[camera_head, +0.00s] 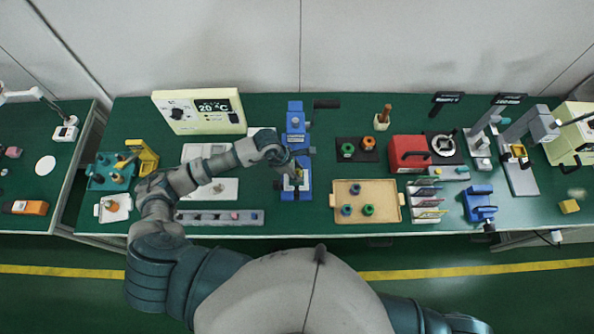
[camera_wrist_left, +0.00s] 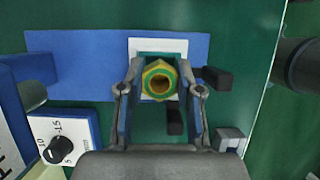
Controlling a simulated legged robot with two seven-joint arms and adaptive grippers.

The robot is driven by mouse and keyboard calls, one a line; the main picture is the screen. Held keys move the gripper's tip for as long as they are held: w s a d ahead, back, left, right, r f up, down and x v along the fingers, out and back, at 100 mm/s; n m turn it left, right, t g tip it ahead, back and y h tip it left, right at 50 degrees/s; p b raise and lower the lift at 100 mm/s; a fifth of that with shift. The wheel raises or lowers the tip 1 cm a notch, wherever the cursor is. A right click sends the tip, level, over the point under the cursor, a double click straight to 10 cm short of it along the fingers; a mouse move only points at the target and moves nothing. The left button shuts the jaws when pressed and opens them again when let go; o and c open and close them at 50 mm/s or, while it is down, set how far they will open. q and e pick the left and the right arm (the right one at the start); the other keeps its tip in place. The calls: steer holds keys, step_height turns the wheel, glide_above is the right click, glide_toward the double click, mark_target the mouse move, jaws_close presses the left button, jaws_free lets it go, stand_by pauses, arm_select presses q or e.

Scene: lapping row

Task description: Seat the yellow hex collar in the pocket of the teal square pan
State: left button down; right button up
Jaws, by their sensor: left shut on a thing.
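My left gripper (camera_head: 295,172) is above the near end of a blue fixture (camera_head: 287,191). In the left wrist view its two fingers (camera_wrist_left: 160,90) are shut on the yellow hex collar (camera_wrist_left: 159,66), one on each side. The collar has a round hole and green around its faces; its hole faces the camera. Behind it a square pan with a teal edge (camera_wrist_left: 144,50) and a white border (camera_wrist_left: 134,43) shows on the blue fixture. The collar and fingers hide most of the pan and its pocket. I cannot tell whether the collar touches the pan. My right gripper is out of view.
A beige tray (camera_head: 390,189) with several round parts lies right of the fixture. A grey strip (camera_head: 250,217) and a white plate (camera_head: 225,189) lie to its left. A black block (camera_wrist_left: 217,78) stands close beside the right finger. Green table is clear between fixture and tray.

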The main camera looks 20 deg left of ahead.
arm_select(q)
steer(key=shift+f+b, duration=0.6)
steer(key=shift+f, duration=0.2)
steer(key=c, duration=0.7)
jaws_free()
steer(key=v, duration=1.2)
steer(key=shift+a+f, duration=0.1)
steer(key=shift+f, duration=0.05)
